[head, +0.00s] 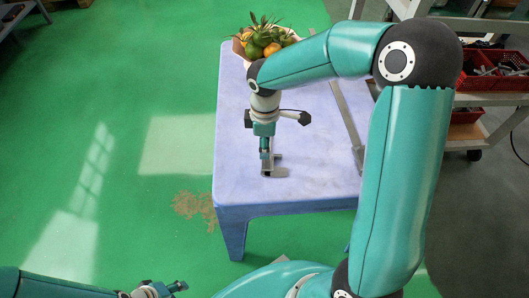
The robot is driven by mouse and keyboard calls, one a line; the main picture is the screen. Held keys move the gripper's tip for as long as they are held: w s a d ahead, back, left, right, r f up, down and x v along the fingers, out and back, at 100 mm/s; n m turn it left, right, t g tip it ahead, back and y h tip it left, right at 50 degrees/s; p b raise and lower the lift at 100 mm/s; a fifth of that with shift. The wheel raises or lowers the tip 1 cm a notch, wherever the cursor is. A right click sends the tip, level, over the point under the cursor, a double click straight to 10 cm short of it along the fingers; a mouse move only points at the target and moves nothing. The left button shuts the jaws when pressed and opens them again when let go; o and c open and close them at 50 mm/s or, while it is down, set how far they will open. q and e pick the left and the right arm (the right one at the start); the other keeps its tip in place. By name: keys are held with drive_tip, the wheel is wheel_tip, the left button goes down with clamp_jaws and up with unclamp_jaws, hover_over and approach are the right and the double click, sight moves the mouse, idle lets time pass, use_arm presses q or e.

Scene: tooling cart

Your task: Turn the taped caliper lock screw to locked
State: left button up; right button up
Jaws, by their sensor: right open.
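My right gripper (266,157) points down over the front part of the pale blue table (305,190). It is open. A small grey metal piece (276,173) shows right at its fingertips; it may be part of the caliper, but I cannot tell. I cannot tell whether the fingers touch it. The lock screw and tape are too small to make out or hidden. A long thin grey metal bar (347,120) lies along the table's right side, partly behind my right arm. My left gripper (176,288) is low at the bottom left, away from the table; its finger opening is unclear.
A basket of fruit (262,40) stands at the table's far end, behind my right arm. Shelving with red bins (490,75) stands at the right. The table's left part is bare, and the green floor to its left is open.

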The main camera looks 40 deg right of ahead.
drive_tip(key=shift+f, duration=1.75)
clamp_jaws()
